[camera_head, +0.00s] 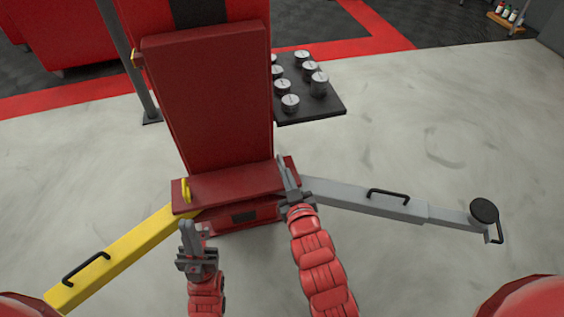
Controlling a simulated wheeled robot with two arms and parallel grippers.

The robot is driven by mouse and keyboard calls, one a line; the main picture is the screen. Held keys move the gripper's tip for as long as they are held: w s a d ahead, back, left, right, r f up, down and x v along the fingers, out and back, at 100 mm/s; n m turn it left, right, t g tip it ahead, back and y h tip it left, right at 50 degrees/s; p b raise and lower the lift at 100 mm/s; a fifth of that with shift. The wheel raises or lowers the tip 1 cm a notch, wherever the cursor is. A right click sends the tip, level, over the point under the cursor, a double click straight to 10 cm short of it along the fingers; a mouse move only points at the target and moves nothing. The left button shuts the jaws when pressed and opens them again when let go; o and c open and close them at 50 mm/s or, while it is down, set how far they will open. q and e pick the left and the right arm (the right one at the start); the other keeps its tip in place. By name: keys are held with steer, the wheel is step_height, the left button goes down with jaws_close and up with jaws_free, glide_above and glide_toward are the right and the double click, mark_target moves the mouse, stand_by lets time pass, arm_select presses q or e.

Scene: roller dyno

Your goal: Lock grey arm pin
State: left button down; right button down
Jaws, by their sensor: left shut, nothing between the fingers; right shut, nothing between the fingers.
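The grey arm (350,194) reaches out to the right from the dark red base of the lift post, with a black handle on top and a round black pad (484,211) at its far end. My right gripper (284,170) is shut with its fingertips over the right end of the base, where the grey arm joins. It hides that spot, and I cannot make out the grey arm pin there. My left gripper (187,230) is shut and empty, in front of the base's left end. A yellow ring-topped pin (186,190) stands at the yellow arm's joint.
The yellow arm (120,256) reaches to the lower left with a black handle. The red post (208,95) rises behind the base. A dark tray (315,108) of several metal cylinders sticks out to its right. Open concrete floor lies to the right.

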glide_above(282, 162)
steer(key=s, duration=0.2)
steer(key=f, duration=0.2)
steer(key=shift+w+a+f, duration=0.1)
steer(key=shift+f, duration=0.5)
steer(key=shift+w+a+f, duration=0.1)
steer(key=shift+f, duration=0.45)
steer(key=shift+d+f, duration=0.2)
steer(key=shift+f, duration=0.7)
steer(key=shift+f+b, duration=0.65)
steer(key=shift+f, duration=0.85)
